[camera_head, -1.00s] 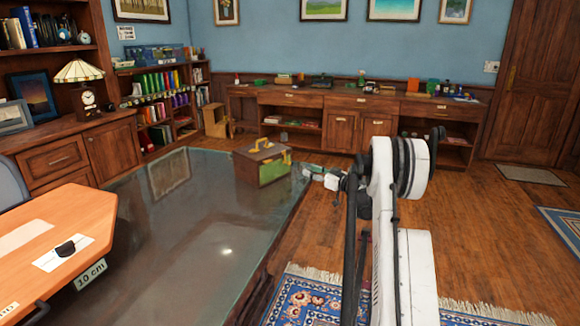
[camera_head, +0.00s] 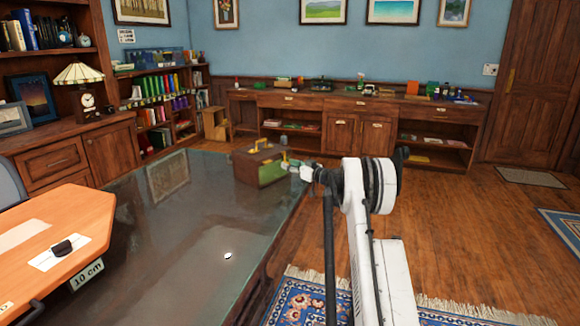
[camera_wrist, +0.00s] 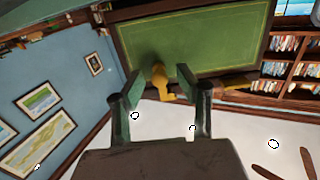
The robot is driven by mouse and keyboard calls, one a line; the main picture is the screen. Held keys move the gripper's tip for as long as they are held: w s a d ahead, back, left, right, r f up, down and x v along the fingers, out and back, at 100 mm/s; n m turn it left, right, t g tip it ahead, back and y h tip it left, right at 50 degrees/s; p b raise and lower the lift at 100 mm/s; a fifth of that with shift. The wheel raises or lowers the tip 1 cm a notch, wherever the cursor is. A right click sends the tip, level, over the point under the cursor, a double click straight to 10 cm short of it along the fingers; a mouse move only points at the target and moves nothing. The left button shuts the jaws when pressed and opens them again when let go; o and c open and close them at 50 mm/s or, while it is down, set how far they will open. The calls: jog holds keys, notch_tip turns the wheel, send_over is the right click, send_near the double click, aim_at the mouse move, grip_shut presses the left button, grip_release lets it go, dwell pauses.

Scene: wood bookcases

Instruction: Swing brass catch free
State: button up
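A wooden box (camera_head: 246,171) with a green front panel and brass fittings stands on the dark glass-topped table. In the wrist view, the green panel (camera_wrist: 195,42) fills the upper middle, with a brass catch (camera_wrist: 159,76) at its lower edge. My gripper (camera_wrist: 158,79) is open, its two fingers apart on either side of the catch. I cannot tell whether either finger touches it. In the head view, my gripper (camera_head: 293,167) is at the right side of the box, and its fingers are small and hard to make out.
The glass tabletop (camera_head: 200,235) is largely clear around the box. An orange-topped desk (camera_head: 75,215) stands at the left. A long wooden cabinet (camera_head: 350,105) with several items on it lines the back wall. A second brass piece (camera_wrist: 238,82) shows in the wrist view.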

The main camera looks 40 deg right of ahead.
grip_shut()
jog(key=shift+m, duration=0.3)
jog(key=m+b, duration=0.1)
jog(key=m, duration=0.8)
jog(key=shift+f+b, duration=0.1)
jog(key=shift+b, duration=0.25)
jog(key=m, duration=0.4)
jog(key=shift+d+m+h, duration=0.1)
jog(key=shift+m+h, duration=0.2)
jog(key=shift+m+t+b, duration=0.3)
jog(key=shift+m+b, duration=0.05)
jog(key=shift+m, duration=1.75)
